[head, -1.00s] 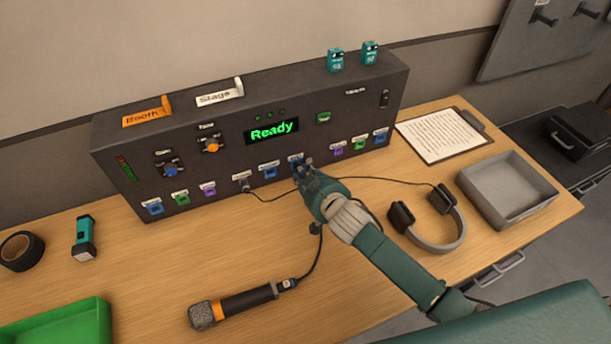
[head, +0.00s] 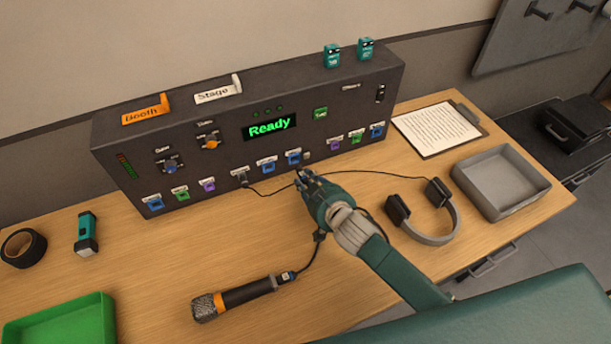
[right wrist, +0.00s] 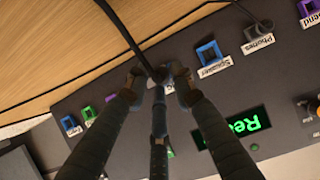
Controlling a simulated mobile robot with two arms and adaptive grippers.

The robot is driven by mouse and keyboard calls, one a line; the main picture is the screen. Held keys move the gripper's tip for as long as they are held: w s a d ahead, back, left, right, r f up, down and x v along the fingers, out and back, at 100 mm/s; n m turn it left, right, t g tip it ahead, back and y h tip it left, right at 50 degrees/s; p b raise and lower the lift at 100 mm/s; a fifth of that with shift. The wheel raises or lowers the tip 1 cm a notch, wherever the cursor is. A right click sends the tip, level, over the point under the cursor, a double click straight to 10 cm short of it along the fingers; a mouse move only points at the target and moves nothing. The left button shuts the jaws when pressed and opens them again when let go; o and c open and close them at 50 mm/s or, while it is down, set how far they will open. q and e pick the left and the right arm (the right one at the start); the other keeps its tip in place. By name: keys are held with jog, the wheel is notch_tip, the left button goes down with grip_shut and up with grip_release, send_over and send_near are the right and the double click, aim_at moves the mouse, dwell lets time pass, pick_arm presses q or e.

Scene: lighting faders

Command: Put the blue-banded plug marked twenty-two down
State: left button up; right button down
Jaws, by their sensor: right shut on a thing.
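My right gripper (head: 303,174) is shut on a dark cable plug (right wrist: 158,75), a little in front of the console's lower socket row and above the table. In the right wrist view the fingertips (right wrist: 160,72) close around the plug and a black cable runs away from it. The fingers cover most of the plug, so I cannot make out a blue band or number. In the head view a cable runs from near the gripper to the microphone (head: 233,298) lying on the table. My left gripper is not in view.
The console (head: 335,98) stands at the back, with a blue socket (head: 294,157) near the gripper. Headphones (head: 427,238) and a grey tray (head: 463,174) lie to the right. A green tray (head: 108,318) and flashlight (head: 86,233) are at left.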

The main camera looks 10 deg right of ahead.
jog(key=shift+s+d, duration=0.1)
jog(key=shift+s, duration=0.25)
dwell(0.3)
jog(key=s+d, duration=0.1)
jog(key=d, duration=0.2)
jog(key=s+d, duration=0.1)
jog(key=d, duration=0.2)
jog(key=s+d+b, duration=0.1)
jog(key=d, duration=0.2)
jog(key=shift+s+d, duration=0.2)
jog(key=shift+d, duration=0.2)
jog(key=s+d+r+n+y, duration=0.1)
jog(key=s+d+r+n, duration=0.15)
jog(key=d+r, duration=0.2)
jog(key=s+a+r+n+g+y+b, duration=0.1)
jog(key=s+a+r+n+g+y, duration=0.1)
jog(key=r, duration=0.6)
jog(key=s+a+r+n+g+y+b, duration=0.1)
jog(key=s+a+r+n+g+y, duration=0.2)
jog(key=s+a+r, duration=0.3)
jog(key=s+r+n+y, duration=0.1)
jog(key=s+r, duration=0.1)
jog(key=s, duration=0.1)
jog(key=shift+s+a+y+b, duration=0.2)
jog(key=shift+y+b, duration=0.1)
jog(key=shift+y, duration=0.1)
